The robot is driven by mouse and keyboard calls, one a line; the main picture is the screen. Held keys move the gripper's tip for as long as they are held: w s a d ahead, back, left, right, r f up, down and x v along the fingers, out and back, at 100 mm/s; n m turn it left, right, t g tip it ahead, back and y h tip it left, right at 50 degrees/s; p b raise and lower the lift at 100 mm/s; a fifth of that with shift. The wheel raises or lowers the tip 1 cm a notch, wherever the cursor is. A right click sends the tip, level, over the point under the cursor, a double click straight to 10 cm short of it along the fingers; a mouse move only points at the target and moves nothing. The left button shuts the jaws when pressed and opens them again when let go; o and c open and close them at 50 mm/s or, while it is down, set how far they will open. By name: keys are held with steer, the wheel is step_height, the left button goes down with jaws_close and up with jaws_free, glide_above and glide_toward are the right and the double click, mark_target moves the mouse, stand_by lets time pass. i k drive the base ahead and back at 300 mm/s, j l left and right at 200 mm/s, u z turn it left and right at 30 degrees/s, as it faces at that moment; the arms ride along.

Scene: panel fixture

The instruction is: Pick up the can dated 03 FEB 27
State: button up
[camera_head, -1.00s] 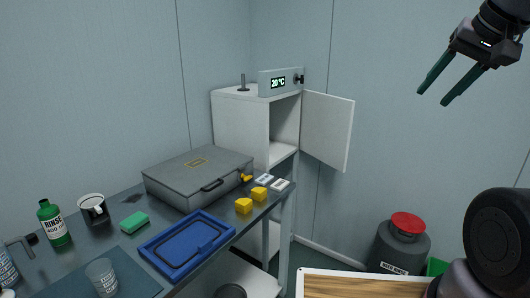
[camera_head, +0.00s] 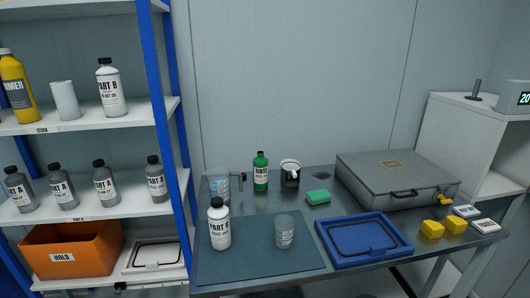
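Several grey bottles with dark caps and PART A labels stand on the middle shelf: a far-left one (camera_head: 20,190), a second (camera_head: 63,187), a third (camera_head: 105,184) and one by the blue post (camera_head: 156,180). Their date lines are too small to read surely. A white PART B bottle (camera_head: 110,89) stands on the shelf above; its date is also unclear. Another white PART B bottle (camera_head: 219,227) stands on the dark mat on the bench. I cannot tell which one bears 03 FEB 27. My gripper is not in view.
The shelf's blue post (camera_head: 165,140) stands between shelves and bench. An orange HOLD bin (camera_head: 72,248) sits below.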

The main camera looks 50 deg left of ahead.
mark_target(63, 189)
steer(key=u, duration=3.35)
steer(key=i+j, duration=0.7)
steer(key=i+j+z, duration=0.1)
steer(key=i+j, duration=0.55)
steer(key=j, duration=0.15)
